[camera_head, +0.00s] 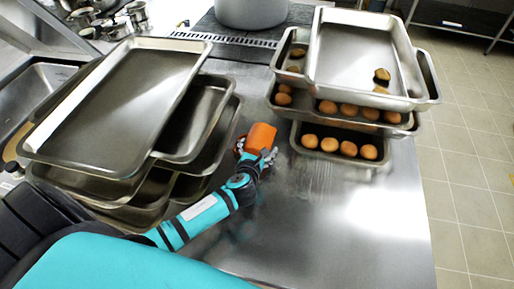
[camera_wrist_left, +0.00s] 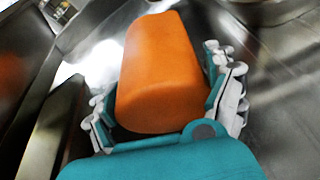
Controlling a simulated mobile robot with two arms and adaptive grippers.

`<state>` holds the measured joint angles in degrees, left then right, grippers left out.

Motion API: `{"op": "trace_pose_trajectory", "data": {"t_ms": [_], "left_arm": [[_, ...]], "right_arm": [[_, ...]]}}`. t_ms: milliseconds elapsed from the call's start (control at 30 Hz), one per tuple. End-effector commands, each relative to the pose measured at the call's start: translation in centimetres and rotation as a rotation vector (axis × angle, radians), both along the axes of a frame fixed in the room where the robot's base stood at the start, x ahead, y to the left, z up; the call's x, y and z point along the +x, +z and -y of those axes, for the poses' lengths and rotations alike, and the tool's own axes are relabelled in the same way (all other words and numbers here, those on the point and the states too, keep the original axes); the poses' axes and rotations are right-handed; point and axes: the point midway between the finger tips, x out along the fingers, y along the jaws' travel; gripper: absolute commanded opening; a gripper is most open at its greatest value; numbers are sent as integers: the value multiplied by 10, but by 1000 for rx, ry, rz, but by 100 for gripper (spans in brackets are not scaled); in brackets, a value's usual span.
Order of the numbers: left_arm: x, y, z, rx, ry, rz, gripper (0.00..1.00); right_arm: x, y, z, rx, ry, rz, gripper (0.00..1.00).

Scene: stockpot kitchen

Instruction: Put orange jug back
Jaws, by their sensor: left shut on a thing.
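The orange jug (camera_head: 261,137) is a plain orange block-like shape over the steel counter between the two groups of trays. My left gripper (camera_head: 256,152) is shut on it, with a finger on either side. In the left wrist view the jug (camera_wrist_left: 158,72) fills the middle, between the grey jointed fingers of my left gripper (camera_wrist_left: 166,105). The jug looks tilted in that view. I cannot tell whether its base touches the counter. My right gripper is not in view.
Stacked empty steel trays (camera_head: 112,105) stand close on the left. Stacked trays (camera_head: 352,60) with several brown, egg-like items stand on the right. A large pot (camera_head: 250,12) is at the back. The counter's front right part (camera_head: 350,220) is clear.

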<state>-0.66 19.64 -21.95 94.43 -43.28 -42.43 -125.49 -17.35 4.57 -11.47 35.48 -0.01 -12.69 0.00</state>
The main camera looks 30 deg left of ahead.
Motion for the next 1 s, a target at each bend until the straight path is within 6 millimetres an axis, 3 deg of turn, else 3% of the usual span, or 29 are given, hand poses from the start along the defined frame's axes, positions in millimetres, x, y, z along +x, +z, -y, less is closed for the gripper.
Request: {"op": "trace_pose_trajectory", "data": {"t_ms": [167,200,300,733,867,1000], "left_arm": [[0,0,0,1,-1,2,36],[0,-2,0,1,0,0,88],[0,-1,0,1,0,0,100],[-1,1,0,1,0,0,100],[-15,6,5,1,-3,-1,100],[-41,16,13,1,-2,-2,100]], "right_arm": [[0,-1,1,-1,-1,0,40],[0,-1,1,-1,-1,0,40],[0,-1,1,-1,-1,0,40],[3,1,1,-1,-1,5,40],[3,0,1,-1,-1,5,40],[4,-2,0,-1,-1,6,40]]}}
